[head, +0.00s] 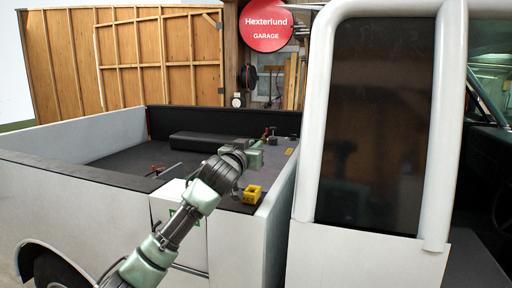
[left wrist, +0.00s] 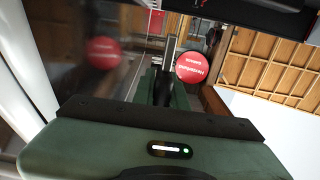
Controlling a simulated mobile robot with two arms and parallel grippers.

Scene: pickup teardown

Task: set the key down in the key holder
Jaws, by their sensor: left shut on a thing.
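My left gripper (head: 262,146) reaches over the truck bed near the cab, with the arm coming up from the bottom of the head view. In the left wrist view, its jaws (left wrist: 165,82) are shut on a narrow thing. A thin grey bar (left wrist: 171,50) shows there; it looks like the key, but its shape is hard to make out. A small yellow block (head: 252,193) with an opening sits below and in front of the gripper, apart from it; it may be the key holder, though I cannot tell for sure. My right gripper is in neither view.
The white truck's bed side (head: 62,188) and cab (head: 378,120) flank the work area. A dark padded block (head: 200,141) and small red-handled items (head: 155,169) lie in the bed.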

